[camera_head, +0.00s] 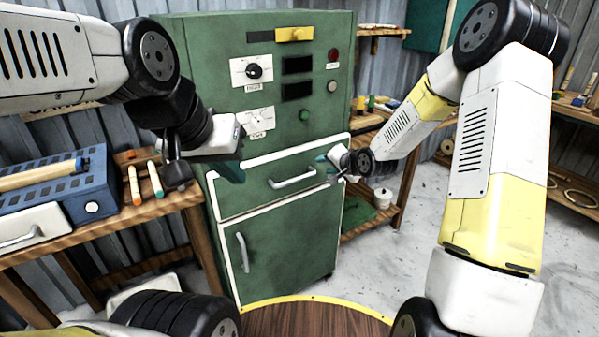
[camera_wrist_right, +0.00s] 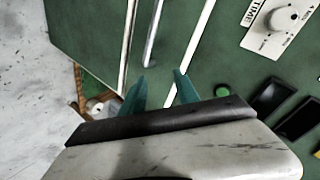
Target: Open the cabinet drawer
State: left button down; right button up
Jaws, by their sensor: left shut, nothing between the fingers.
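The green cabinet (camera_head: 270,237) stands in the middle of the head view. Its drawer (camera_head: 245,190) has white trim and a horizontal silver handle (camera_head: 292,178), and it looks closed. The handle also shows in the right wrist view (camera_wrist_right: 154,35). My right gripper (camera_head: 328,165) is by the handle's right end. In the right wrist view, its teal fingers (camera_wrist_right: 160,85) are spread apart, with the handle's near end just beyond them and nothing visibly held. My left gripper (camera_head: 232,172) is shut and empty, in front of the drawer's upper left corner, apart from the handle.
Below the drawer is a door with a vertical handle (camera_head: 243,252). Knobs and buttons sit on the panel (camera_head: 255,70) above. A wooden bench (camera_head: 130,215) with a blue box (camera_head: 85,190) stands left; a wooden shelf (camera_head: 395,190) stands right. Floor (camera_head: 385,255) is clear at right.

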aim_at(298, 180)
jog(key=w+a+f+m+t+y, duration=0.25)
jog(key=a+f+m, duration=0.3)
jog(key=f, duration=0.45)
jog(key=shift+y, duration=0.45)
jog(key=x, duration=0.7)
jog(key=shift+a, duration=0.4)
grip_shut()
jog(key=shift+s, duration=0.1)
